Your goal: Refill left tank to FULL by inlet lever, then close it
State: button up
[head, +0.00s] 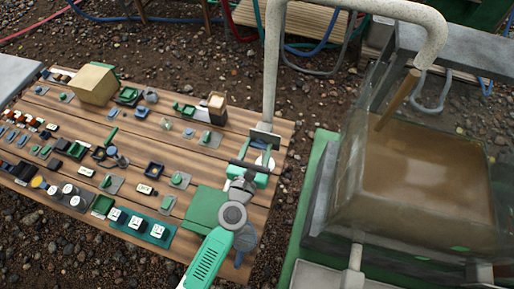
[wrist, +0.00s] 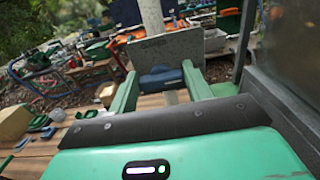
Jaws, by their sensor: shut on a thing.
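My gripper (head: 256,168) is over the right edge of the plank panel, at the foot of a pale pipe (head: 273,75). In the wrist view, its two green fingers (wrist: 161,84) are shut on a blue lever handle (wrist: 160,77), in front of a grey plate (wrist: 168,50). The handle's exact angle is hard to tell. The pipe bends over a clear-walled tank (head: 425,180) at the right. A brown stream (head: 398,100) runs from its spout into brown water (head: 430,165). I can read no FULL mark, and no label shows which tank this is.
The plank panel (head: 150,128) carries several rows of small switches, buttons and blocks. A beige box (head: 94,84) stands at its back left. The tank's wall rises close to the right of my gripper. Gravel and hoses lie behind.

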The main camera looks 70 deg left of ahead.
jog(key=shift+n, duration=0.3)
jog(key=n+b, duration=0.1)
jog(key=n, duration=0.2)
jog(key=n+b, duration=0.1)
jog(key=n, duration=0.1)
jog(key=shift+s+a+f+n, duration=0.1)
jog(key=shift+s+n, duration=0.05)
jog(key=shift+n, duration=0.25)
jog(key=n+b, duration=0.1)
jog(key=n, duration=0.4)
jog(key=shift+n, duration=0.3)
jog(key=shift+s+n+b, duration=0.1)
jog(key=shift+n+b, duration=0.2)
jog(key=o, duration=1)
jog(key=b+v, duration=0.2)
jog(key=v, duration=0.5)
jog(key=shift+s+d, duration=0.25)
jog(key=shift+d, duration=0.05)
